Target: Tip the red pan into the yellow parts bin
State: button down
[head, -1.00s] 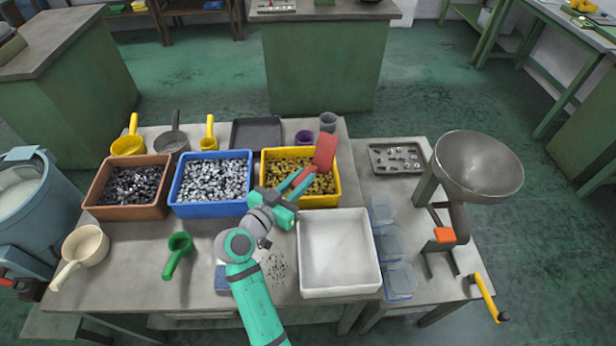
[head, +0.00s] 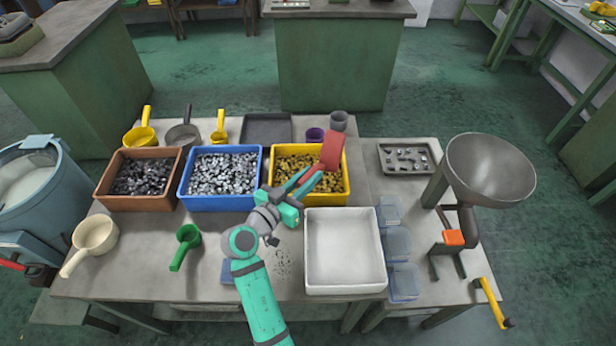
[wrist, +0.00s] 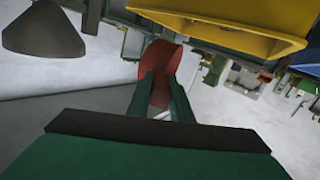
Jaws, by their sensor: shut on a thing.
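My gripper (head: 308,184) is shut on the red pan (head: 332,152) by its handle. The pan is held up over the right side of the yellow parts bin (head: 345,199), tilted steeply. The bin holds many small brassy parts. In the wrist view the red pan (wrist: 158,62) stands beyond my two green fingers (wrist: 163,95), and the yellow bin (wrist: 225,30) shows at the upper right. I cannot see into the pan, so its contents are hidden.
A blue bin (head: 219,204) and an orange-brown bin (head: 130,203) stand left of the yellow one. An empty white tray (head: 345,290) sits in front. Clear lidded boxes (head: 403,282) and a metal hopper (head: 490,168) are to the right. A green scoop (head: 187,240) lies front left.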

jog(key=s+d+r+m+y, duration=0.2)
jog(key=d+r+m+y, duration=0.2)
jog(key=d+m+y, duration=0.3)
jog(key=shift+m, duration=2.3)
